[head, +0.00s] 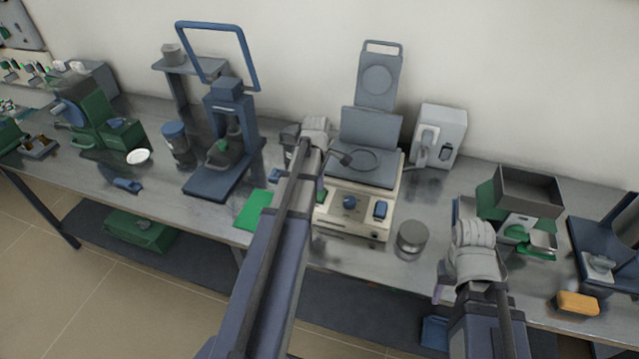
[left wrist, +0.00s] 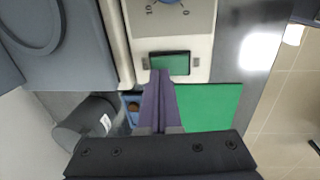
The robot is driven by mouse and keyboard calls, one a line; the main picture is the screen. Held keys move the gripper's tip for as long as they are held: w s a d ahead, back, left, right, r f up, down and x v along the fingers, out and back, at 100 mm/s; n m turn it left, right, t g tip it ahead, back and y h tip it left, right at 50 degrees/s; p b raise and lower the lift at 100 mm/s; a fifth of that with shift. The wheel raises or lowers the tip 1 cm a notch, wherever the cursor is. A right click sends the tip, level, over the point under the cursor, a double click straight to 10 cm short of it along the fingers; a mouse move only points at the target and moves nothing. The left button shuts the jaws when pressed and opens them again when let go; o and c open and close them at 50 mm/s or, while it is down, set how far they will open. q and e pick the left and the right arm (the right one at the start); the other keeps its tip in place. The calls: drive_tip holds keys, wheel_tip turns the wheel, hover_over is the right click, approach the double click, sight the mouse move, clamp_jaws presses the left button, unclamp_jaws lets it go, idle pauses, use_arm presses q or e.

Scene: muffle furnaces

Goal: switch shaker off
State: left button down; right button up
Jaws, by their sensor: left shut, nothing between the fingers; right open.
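The shaker (head: 332,221) is a beige box with a grey platform on top, in the middle of the bench. Its front panel carries a blue dial (head: 349,202) and a blue button (head: 380,210). In the left wrist view a green rocker switch (left wrist: 170,63) sits in the panel below the dial (left wrist: 168,1). My left gripper (left wrist: 160,76) is shut and empty, its tips at the switch's lower edge; I cannot tell whether they touch. In the head view my left arm hides the fingertips. My right gripper (head: 446,255) is open and empty, right of the shaker near the bench front.
A green mat (head: 254,211) lies left of the shaker. A round grey metal container (head: 411,238) stands right of it. Behind are a grey-white unit (head: 440,135) and a blue stand (head: 231,115). A balance-like green device (head: 519,205) and orange block (head: 577,303) are at right.

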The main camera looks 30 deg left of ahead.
use_arm(q)
drive_tip(key=shift+w+f, duration=0.1)
drive_tip(key=shift+f, duration=0.4)
drive_tip(key=shift+w+f+b, duration=0.1)
drive_tip(key=shift+f+b, duration=0.25)
drive_tip(key=shift+b, duration=0.2)
drive_tip(key=shift+r, duration=0.25)
drive_tip(key=shift+s, duration=0.2)
drive_tip(key=shift+s+d+p, duration=0.15)
drive_tip(key=shift+s+p, duration=0.15)
drive_tip(key=shift+s, duration=0.4)
drive_tip(key=shift+w+r, duration=0.1)
drive_tip(key=shift+r, duration=0.05)
